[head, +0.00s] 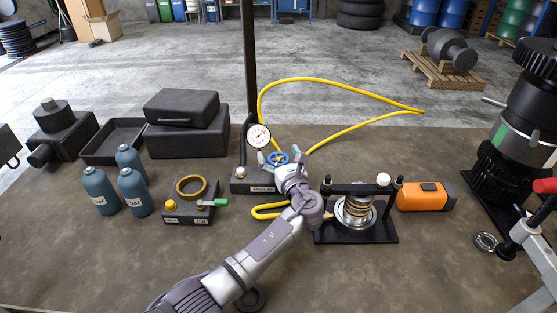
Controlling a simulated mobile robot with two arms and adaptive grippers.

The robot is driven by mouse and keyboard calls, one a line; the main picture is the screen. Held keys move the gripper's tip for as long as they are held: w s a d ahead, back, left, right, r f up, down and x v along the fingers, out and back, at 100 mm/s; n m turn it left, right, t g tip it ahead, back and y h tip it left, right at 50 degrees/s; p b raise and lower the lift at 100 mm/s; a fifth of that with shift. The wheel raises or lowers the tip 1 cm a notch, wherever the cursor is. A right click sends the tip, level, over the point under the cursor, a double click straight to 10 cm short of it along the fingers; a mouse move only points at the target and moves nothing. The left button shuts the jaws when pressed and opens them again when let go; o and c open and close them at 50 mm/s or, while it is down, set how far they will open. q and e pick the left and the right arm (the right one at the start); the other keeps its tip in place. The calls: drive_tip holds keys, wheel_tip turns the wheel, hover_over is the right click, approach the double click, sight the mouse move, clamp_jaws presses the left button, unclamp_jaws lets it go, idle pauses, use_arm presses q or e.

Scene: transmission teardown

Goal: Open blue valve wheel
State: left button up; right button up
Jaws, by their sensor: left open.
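The blue valve wheel (278,157) sits above a dark valve base (247,186) with a round white pressure gauge (258,137) beside it. My left gripper (280,158) is open at the wheel, with one fingertip on each side of it. The near part of the wheel is hidden behind the gripper. I cannot tell whether the fingers touch its rim. My right gripper is not in view.
A yellow hose (340,86) loops behind the gauge. A black spring fixture (357,229) and an orange block (424,197) stand to the right. Blue-grey bottles (100,190) and a small base with a gold ring (191,203) stand left.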

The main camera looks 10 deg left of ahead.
sight(278, 157)
use_arm(q)
wheel_tip(278, 157, up, 8)
drive_tip(key=shift+f, duration=0.1)
idle(0.4)
